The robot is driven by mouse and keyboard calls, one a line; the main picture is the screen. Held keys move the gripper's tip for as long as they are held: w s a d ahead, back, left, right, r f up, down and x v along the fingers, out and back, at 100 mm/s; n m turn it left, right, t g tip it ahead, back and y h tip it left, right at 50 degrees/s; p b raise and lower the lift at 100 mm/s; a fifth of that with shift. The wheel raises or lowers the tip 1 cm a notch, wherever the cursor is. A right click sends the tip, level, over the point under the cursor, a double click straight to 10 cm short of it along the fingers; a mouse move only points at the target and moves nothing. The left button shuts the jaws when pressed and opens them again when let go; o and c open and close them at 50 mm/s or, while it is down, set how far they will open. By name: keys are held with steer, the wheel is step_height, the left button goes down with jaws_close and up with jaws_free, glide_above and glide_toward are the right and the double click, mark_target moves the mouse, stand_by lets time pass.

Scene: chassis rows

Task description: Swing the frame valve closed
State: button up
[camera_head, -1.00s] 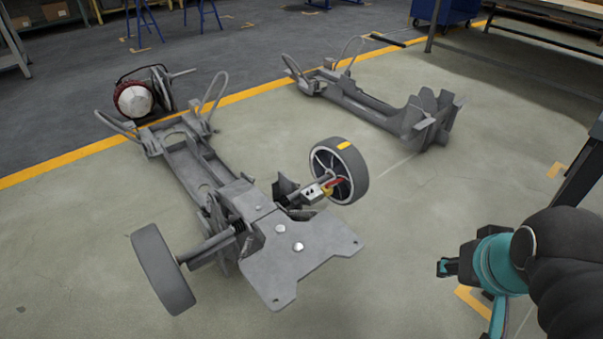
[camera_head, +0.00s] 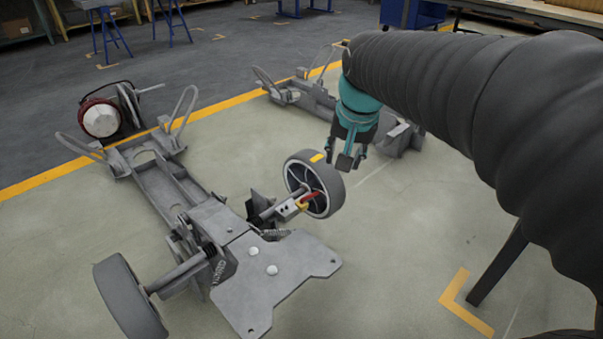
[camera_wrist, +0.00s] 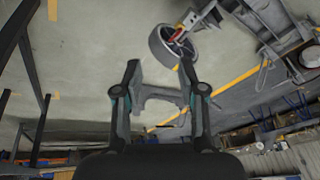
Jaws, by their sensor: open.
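In the wrist view the red lever (camera_wrist: 179,32) shows small near the top, beside the wheel (camera_wrist: 165,50). The lever's exact angle is hard to tell. My gripper (camera_head: 348,163) hangs just right of and above the wheel, apart from it. In the wrist view its two fingers (camera_wrist: 160,75) are spread with nothing between them.
A second chassis (camera_head: 292,93) lies behind, partly hidden by my arm. A red and white drum (camera_head: 100,117) stands at the near chassis's far end. A dark post (camera_head: 497,266) stands at the right. Floor between wheel and post is clear.

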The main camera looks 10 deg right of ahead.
steer(key=w+f+m, duration=0.2)
steer(key=w+f, duration=0.1)
steer(key=w, duration=0.7)
steer(key=m+g+b, duration=0.2)
steer(key=m+g, duration=0.1)
steer(key=m, duration=0.4)
glide_above(310, 197)
step_height(310, 197, down, 26)
steer(key=f, duration=1.3)
steer(key=shift+w+a+f, duration=0.1)
steer(key=shift+w+f, duration=0.2)
steer(key=shift+f, duration=0.05)
jaws_close()
